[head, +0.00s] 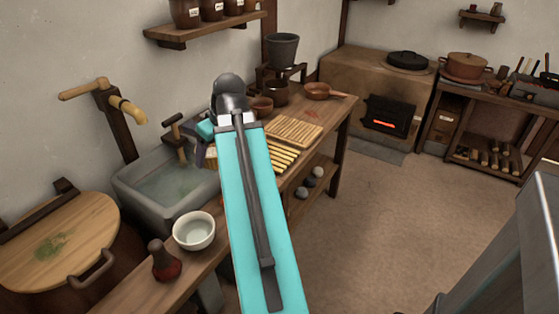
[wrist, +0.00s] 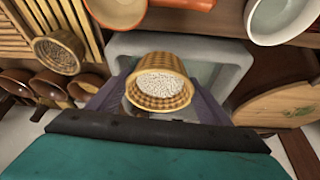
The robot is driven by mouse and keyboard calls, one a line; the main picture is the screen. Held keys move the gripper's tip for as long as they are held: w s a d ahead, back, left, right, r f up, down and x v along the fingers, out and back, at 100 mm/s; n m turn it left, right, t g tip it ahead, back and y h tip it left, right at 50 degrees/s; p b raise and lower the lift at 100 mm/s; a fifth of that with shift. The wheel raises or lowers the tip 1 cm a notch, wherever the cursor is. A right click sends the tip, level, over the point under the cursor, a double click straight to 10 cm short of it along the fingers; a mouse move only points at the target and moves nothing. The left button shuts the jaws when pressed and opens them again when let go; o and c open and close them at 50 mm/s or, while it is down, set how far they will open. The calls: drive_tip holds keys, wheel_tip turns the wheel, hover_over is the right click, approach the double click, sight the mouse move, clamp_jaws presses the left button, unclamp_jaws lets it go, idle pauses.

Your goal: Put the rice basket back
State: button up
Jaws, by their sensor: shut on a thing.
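In the wrist view a woven tan basket (wrist: 165,88) with white rice-like grains inside sits between the fingers of my gripper (wrist: 160,95). The gripper is shut on it, one dark finger on each side. Behind them in that view is the grey sink (wrist: 225,47). In the head view the sink (head: 133,187) stands left of my arm. There my arm hides most of the gripper and the basket. A second woven basket (wrist: 60,56), with darker speckled grain, is beside the slatted wood at left in the wrist view.
Small brown bowls (wrist: 52,85) cluster at lower left in the wrist view. An orange dish (wrist: 116,13) is at its top. In the head view a white bowl (head: 194,231) and dark red flask (head: 167,262) stand on the front counter. A round wooden lid (head: 62,235) is at left.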

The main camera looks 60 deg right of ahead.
drive_tip(key=s+d+f+b, duration=0.2)
drive_tip(key=s+d, duration=0.3)
drive_tip(key=s, duration=0.5)
drive_tip(key=s+d+f+b, duration=0.1)
drive_tip(key=s+d+b, duration=0.2)
drive_tip(key=s+d, duration=0.3)
drive_tip(key=s, duration=0.4)
drive_tip(key=shift+f, duration=0.35)
drive_tip(key=shift+w+d+p, duration=0.95)
drive_tip(key=shift+d+p, duration=0.05)
drive_tip(key=shift+d, duration=0.1)
drive_tip(key=w+d+p, duration=0.1)
drive_tip(key=p, duration=0.6)
drive_tip(key=shift+d+p, duration=0.15)
drive_tip(key=shift+p, duration=0.2)
drive_tip(key=p, duration=0.7)
drive_tip(key=shift+w+d+f, duration=0.1)
drive_tip(key=shift+w+d, duration=0.05)
drive_tip(key=shift+w, duration=0.15)
drive_tip(key=w+d, duration=0.2)
drive_tip(key=w+d+f+p, duration=0.1)
drive_tip(key=w+d, duration=0.1)
drive_tip(key=d, duration=0.1)
drive_tip(key=w+d, duration=0.3)
drive_tip(key=shift+f, duration=0.15)
drive_tip(key=shift+w, duration=0.1)
